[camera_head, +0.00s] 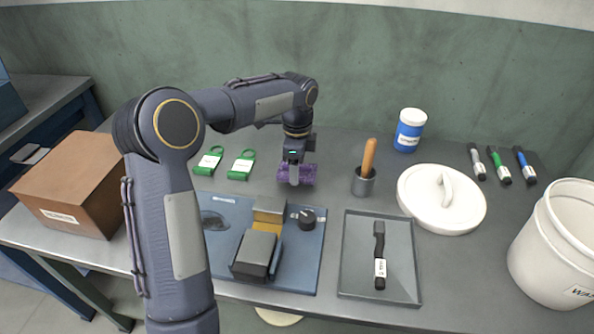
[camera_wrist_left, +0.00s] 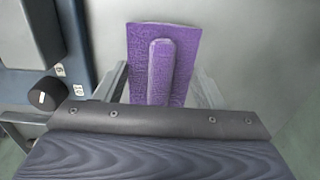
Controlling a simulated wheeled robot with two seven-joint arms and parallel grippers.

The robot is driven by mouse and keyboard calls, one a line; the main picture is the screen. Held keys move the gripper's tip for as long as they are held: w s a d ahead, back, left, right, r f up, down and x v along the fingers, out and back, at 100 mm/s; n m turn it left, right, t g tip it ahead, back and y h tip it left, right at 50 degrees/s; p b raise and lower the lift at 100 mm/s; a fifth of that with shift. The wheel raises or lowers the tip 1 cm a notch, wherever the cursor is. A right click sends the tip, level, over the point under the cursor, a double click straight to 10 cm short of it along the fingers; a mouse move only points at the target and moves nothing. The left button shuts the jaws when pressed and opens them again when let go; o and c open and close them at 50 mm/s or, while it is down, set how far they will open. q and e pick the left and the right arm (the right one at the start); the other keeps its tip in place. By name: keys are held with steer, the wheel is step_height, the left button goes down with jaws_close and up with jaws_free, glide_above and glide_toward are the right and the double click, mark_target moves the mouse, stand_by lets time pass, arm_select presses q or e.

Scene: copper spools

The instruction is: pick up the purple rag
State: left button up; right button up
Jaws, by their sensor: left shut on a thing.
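The purple rag (camera_head: 307,174) is on the table behind the blue board, partly hidden by my left gripper (camera_head: 296,178). It also shows in the left wrist view as a textured purple piece (camera_wrist_left: 188,50) with a raised ridge along its middle. My left gripper reaches down over the rag and is shut on it; in the left wrist view its fingers (camera_wrist_left: 158,90) stand on either side of the ridge. I cannot tell whether the rag touches the table. My right gripper is not in view.
A blue board (camera_head: 300,275) with a knob (camera_head: 307,218) lies in front. Green tags (camera_head: 242,165) lie left; a grey cup (camera_head: 363,183) with a wooden handle stands right. A grey tray (camera_head: 350,270), white lid (camera_head: 430,205), white bucket (camera_head: 540,250) and brown box (camera_head: 75,185) take other room.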

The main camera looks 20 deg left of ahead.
arm_select(q)
steer(key=s+d+r, duration=0.2)
steer(key=s+r, duration=0.3)
steer(key=s, duration=0.1)
steer(key=s+d+r, duration=0.2)
steer(key=s+r, duration=0.3)
steer(key=s, duration=0.2)
steer(key=shift+s+d+r+p, duration=0.15)
steer(key=shift+d+p, duration=0.1)
steer(key=shift+p, duration=0.2)
